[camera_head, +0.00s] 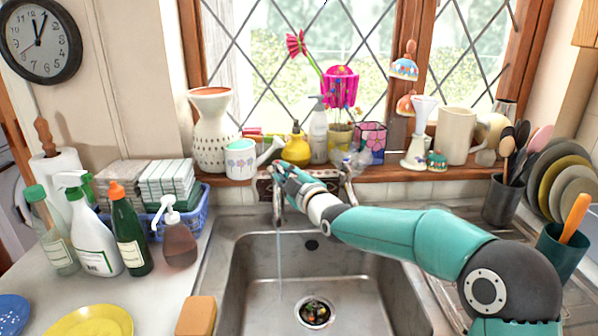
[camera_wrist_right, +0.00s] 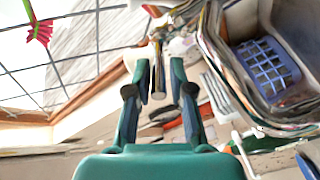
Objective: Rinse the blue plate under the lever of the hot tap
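The blue plate (camera_head: 12,310) lies on the counter at the lower left, cut off by the picture edge. The hot tap (camera_head: 277,207) stands at the back left of the steel sink (camera_head: 345,268), and a thin stream of water runs from it. My right gripper (camera_head: 283,176) is at the top of this tap. In the right wrist view, a metal tap part (camera_wrist_right: 157,70) lies between the fingers of my right gripper (camera_wrist_right: 160,78), with gaps beside it. The fingers look open. The tap's lever is hard to make out behind the gripper. My left gripper is not in view.
A yellow plate (camera_head: 92,322) lies beside the blue plate. A sponge (camera_head: 196,315) sits at the sink's left edge. Bottles (camera_head: 95,240) and a blue basket (camera_head: 190,215) crowd the left counter. The basin is clear.

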